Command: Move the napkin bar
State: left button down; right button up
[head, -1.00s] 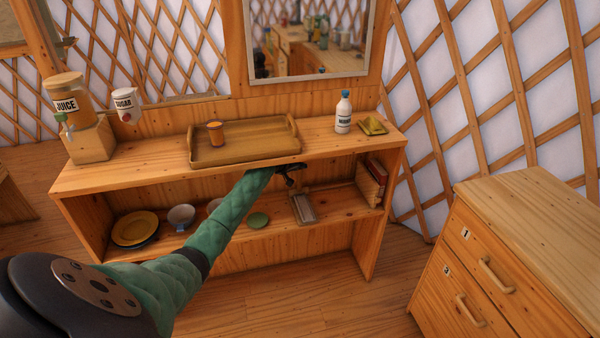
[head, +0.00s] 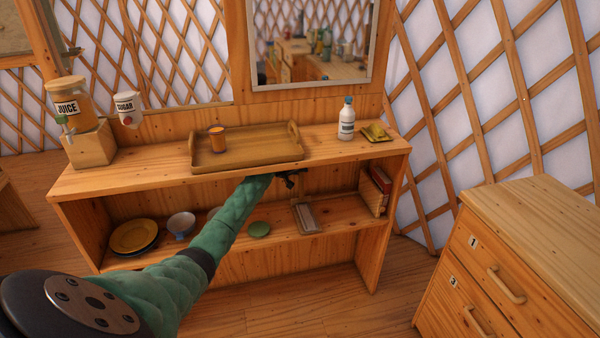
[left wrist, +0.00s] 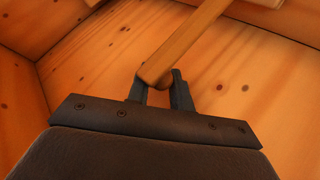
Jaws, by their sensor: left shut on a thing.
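My left gripper (head: 289,179) reaches into the open shelf of the wooden sideboard, just under its top board. In the left wrist view my left gripper (left wrist: 160,88) is shut on the near end of a wooden bar (left wrist: 193,38), which I take for the napkin bar. The bar runs from the fingers toward the upper right. In the head view a pale napkin holder (head: 306,217) sits on the shelf just below and right of the gripper. The bar is too small there to make out, and its join to the holder is unclear. My right gripper is not in view.
The sideboard top (head: 330,154) is close above my gripper. A green dish (head: 259,229), a bowl (head: 181,223) and plates (head: 134,236) stand left on the shelf; a box (head: 375,190) stands right. Above are a tray (head: 245,159), cup (head: 217,139) and bottle (head: 346,120).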

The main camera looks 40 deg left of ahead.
pick_arm(q)
jog(key=shift+s+f, duration=0.15)
jog(key=shift+f, duration=0.35)
jog(key=c, duration=1.5)
grip_release()
jog(key=shift+o, duration=0.9)
jog(key=shift+a, duration=0.15)
jog(key=shift+r, duration=0.1)
